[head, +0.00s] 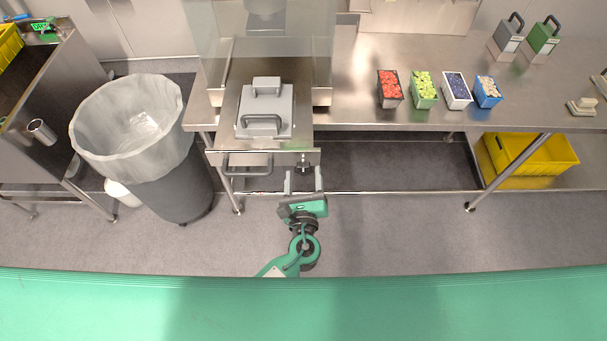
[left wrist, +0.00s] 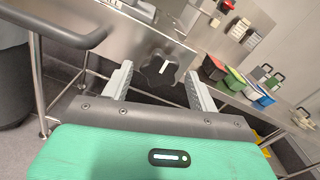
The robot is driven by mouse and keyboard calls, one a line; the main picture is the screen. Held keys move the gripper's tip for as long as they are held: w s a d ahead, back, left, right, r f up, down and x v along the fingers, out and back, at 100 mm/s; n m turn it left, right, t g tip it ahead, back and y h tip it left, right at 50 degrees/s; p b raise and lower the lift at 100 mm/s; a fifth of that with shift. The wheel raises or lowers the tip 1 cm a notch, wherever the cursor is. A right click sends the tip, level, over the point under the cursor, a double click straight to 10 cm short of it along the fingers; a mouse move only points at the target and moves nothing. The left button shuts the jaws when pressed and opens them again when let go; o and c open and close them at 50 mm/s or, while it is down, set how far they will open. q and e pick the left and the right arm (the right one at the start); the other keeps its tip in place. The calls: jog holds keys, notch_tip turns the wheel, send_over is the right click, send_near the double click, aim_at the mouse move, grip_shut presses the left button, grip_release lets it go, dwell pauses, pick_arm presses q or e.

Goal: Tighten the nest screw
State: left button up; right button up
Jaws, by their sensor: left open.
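The nest screw has a dark star-shaped knob (head: 303,162) at the right end of the steel front plate under the nest. The knob shows larger in the left wrist view (left wrist: 159,68), with a pale bar mark on its face. My left gripper (head: 304,180) is open, its two grey fingers pointing at the knob from the front. In the left wrist view the knob appears between the fingers, a little beyond their tips; I cannot tell whether they touch. The nest (head: 264,110) with its grey handled block sits above on the machine. My right gripper is not in view.
A curved handle bar (head: 247,168) sits left of the knob; it looms at upper left in the left wrist view (left wrist: 62,30). A lined bin (head: 165,160) stands further left. Several small fruit boxes (head: 424,95) stand on the right bench, above a yellow crate (head: 553,150).

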pick_arm(q)
jog(key=s+b, duration=0.2)
jog(key=s, duration=1)
jog(key=shift+s+b, duration=0.4)
dwell(0.4)
